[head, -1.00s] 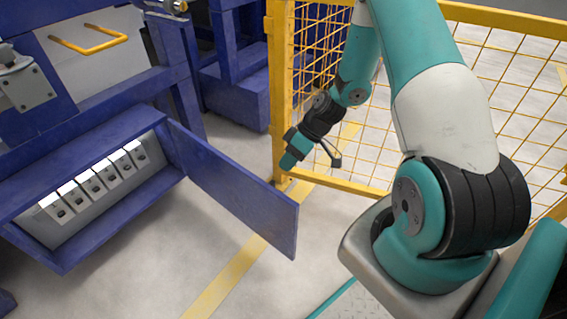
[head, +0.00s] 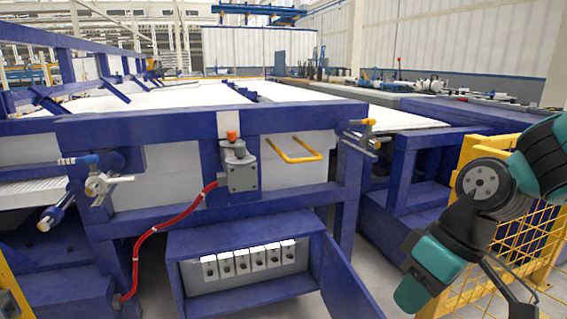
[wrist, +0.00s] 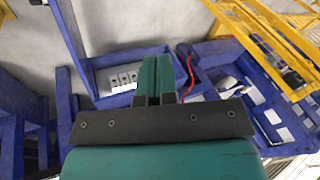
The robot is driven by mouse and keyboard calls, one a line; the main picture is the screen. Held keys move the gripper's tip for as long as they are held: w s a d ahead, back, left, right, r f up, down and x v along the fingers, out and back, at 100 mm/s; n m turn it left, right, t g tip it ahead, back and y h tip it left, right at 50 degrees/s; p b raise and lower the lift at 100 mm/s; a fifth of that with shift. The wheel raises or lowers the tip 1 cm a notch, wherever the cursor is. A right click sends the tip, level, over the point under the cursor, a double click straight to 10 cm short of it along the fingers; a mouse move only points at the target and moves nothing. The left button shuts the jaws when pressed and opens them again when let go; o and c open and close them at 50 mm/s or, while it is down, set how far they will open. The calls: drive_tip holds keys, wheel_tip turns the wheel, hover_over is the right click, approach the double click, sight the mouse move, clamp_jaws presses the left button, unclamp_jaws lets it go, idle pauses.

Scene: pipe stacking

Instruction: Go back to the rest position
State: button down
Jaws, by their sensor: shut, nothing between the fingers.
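My gripper (head: 412,292) hangs at the lower right of the head view, on my dark and teal wrist, pointing down and left. In the wrist view my gripper (wrist: 157,70) shows two teal fingers side by side, pressed together with nothing between them. In the head view it appears in front of or beside the open door (head: 345,285) of a blue cabinet; the exact gap cannot be told. It appears clear of any object.
The blue cabinet (head: 175,245) holds a row of white switch blocks (head: 247,260). Above it are a yellow handle (head: 295,150), a grey box (head: 240,172) and a red hose (head: 160,228). A yellow mesh fence (head: 525,240) stands close to my arm at right.

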drive_tip(key=s+a+r, duration=0.3)
drive_tip(key=s+r, duration=0.2)
drive_tip(key=s, duration=0.5)
wheel_tip(320, 180, up, 30)
drive_tip(key=p, duration=3)
drive_tip(key=shift+h, duration=0.4)
